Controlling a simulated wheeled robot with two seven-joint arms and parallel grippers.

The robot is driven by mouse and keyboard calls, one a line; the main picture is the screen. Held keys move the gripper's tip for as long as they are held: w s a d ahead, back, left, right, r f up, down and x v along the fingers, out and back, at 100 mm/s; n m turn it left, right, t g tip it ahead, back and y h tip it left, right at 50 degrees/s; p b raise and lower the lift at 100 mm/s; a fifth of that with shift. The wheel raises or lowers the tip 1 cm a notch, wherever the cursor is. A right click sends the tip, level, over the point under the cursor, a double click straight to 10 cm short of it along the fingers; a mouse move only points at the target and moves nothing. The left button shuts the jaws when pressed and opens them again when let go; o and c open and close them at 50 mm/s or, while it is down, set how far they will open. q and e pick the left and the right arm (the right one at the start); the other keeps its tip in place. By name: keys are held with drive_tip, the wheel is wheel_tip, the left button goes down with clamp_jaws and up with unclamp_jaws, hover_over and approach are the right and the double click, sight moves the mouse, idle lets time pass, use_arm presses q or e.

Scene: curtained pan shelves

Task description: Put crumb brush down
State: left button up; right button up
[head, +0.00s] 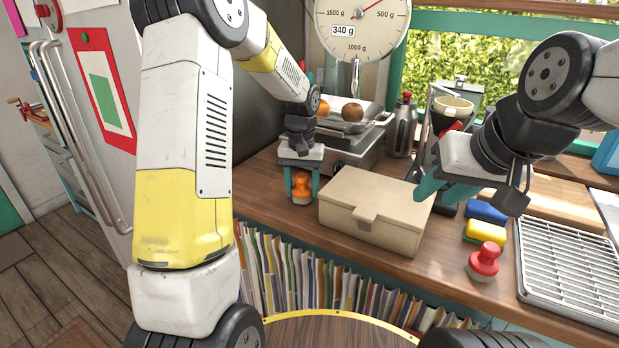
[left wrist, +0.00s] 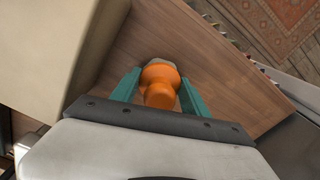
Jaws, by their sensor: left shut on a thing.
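The crumb brush (head: 302,187) has an orange knobbed handle and a pale base. It is upright at the counter's left part, beside the beige box. My left gripper (head: 302,182) points down and is shut on it, with a teal finger on each side. In the left wrist view the orange handle (left wrist: 160,88) sits between the fingers (left wrist: 160,90). Its base is at or just above the wooden counter (left wrist: 135,60); I cannot tell if it touches. My right gripper (head: 447,188) is above the counter right of the box; its finger gap is not clear.
The closed beige box (head: 375,207) stands right of the brush. Behind is a scale (head: 348,145) with fruit on its pan. To the right are a blue sponge (head: 486,211), a yellow sponge (head: 484,232), a red-handled brush (head: 484,262) and a metal rack (head: 565,270).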

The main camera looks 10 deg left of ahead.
sight(302, 175)
use_arm(q)
drive_tip(key=shift+f, duration=0.25)
idle(0.4)
drive_tip(key=o, duration=1.3)
wheel_tip(302, 175, up, 8)
drive_tip(key=shift+f, duration=0.1)
clamp_jaws()
idle(1.1)
